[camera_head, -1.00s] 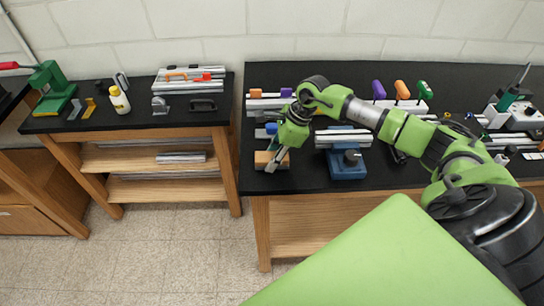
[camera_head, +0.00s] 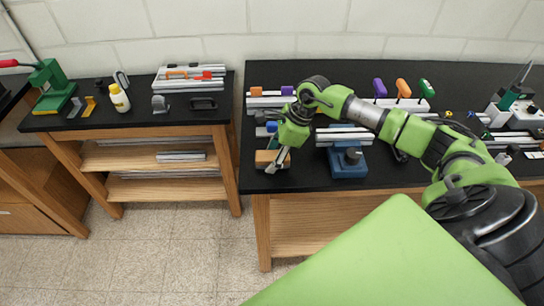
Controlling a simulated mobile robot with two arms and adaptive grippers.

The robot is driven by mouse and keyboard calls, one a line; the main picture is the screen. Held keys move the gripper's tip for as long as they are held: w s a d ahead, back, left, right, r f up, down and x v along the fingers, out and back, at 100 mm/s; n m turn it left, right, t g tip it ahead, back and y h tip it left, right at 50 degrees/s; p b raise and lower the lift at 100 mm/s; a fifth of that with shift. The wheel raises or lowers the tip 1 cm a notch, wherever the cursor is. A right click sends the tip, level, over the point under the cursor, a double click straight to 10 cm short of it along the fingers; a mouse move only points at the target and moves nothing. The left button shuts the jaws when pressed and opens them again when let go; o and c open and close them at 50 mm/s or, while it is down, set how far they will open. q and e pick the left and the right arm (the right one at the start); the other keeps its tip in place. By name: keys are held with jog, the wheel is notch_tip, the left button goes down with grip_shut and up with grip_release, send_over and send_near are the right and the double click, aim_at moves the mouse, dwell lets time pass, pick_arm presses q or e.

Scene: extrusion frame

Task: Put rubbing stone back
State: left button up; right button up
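My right gripper (camera_head: 280,160) reaches down at the front left of the right-hand black bench. My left gripper is not in view.
A blue vise (camera_head: 348,163) with metal profiles stands right of the gripper. Purple, orange and green handled tools (camera_head: 402,89) stand behind my arm. A gap separates this bench from the left bench (camera_head: 150,122), which holds a white bottle (camera_head: 119,99) and a green press (camera_head: 53,85).

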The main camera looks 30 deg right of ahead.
aim_at(275, 154)
jog(key=shift+s+r+p, duration=0.15)
jog(key=shift+r+p, duration=0.05)
jog(key=shift+p, duration=0.15)
jog(key=shift+r+p, duration=0.25)
jog(key=shift+p, duration=0.2)
jog(key=b+v, duration=0.3)
jog(key=shift+d+r+b, duration=0.25)
jog(key=shift+d+b, duration=0.15)
jog(key=shift+d, duration=0.15)
jog(key=b+v, duration=0.2)
jog(key=v, duration=0.7)
jog(key=shift+r, duration=0.5)
jog(key=shift+a, duration=0.1)
